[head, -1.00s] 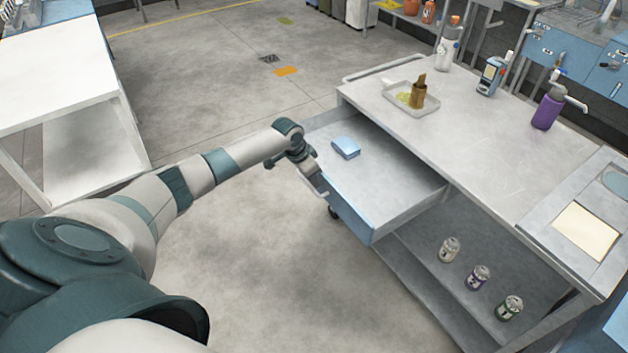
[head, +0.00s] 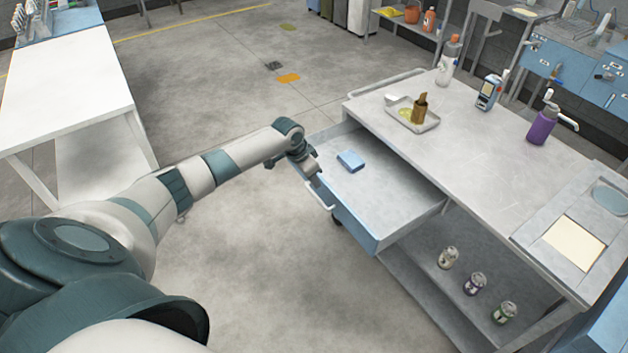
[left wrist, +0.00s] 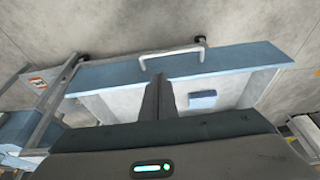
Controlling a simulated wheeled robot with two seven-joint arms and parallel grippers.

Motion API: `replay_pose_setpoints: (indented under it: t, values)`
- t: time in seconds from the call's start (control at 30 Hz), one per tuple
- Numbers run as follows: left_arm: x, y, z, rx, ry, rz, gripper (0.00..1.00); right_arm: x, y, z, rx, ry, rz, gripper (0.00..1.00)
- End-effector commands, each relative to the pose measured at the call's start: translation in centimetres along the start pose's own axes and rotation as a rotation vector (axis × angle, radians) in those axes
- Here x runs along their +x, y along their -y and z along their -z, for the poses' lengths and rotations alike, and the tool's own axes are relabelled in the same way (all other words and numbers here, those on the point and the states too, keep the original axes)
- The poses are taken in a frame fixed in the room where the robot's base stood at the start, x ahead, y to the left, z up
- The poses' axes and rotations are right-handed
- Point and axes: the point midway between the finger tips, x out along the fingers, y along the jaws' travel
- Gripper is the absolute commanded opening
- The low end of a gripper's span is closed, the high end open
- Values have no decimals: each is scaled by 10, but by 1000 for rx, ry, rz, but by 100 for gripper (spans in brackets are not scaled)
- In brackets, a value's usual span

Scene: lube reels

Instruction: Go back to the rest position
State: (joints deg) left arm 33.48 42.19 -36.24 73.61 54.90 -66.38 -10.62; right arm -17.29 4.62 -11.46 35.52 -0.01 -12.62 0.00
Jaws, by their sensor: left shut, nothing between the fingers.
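My left gripper (head: 312,180) is at the outer front of the open drawer (head: 372,199), close to its handle (head: 322,198). In the left wrist view the shut fingers (left wrist: 158,97) are in front of the drawer's blue front panel (left wrist: 230,65), with the handle (left wrist: 172,53) just beyond their tips. I cannot tell whether they touch it. Nothing is between the fingers. My right gripper is not in view.
The drawer holds a blue block (head: 351,161). The workbench (head: 470,142) carries a tray (head: 432,124), a purple pump bottle (head: 542,125) and other bottles. Several cans (head: 475,283) stand on its lower shelf. A white table (head: 65,85) stands at left. Floor between is clear.

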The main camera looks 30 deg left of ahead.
Motion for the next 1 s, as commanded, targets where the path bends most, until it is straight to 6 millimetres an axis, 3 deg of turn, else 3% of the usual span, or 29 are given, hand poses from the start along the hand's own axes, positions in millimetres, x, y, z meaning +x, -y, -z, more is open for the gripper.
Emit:
replay_pose_setpoints:
  t: [0.67, 0.87, 1.0]
  values:
    - [4, -1, -2, -2, 0, 1, 0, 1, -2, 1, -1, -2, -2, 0]
    - [44, -7, -24, -29, 1, 13, 0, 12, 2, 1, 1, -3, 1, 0]
    - [95, -17, -57, -64, 3, 33, 0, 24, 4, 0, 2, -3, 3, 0]
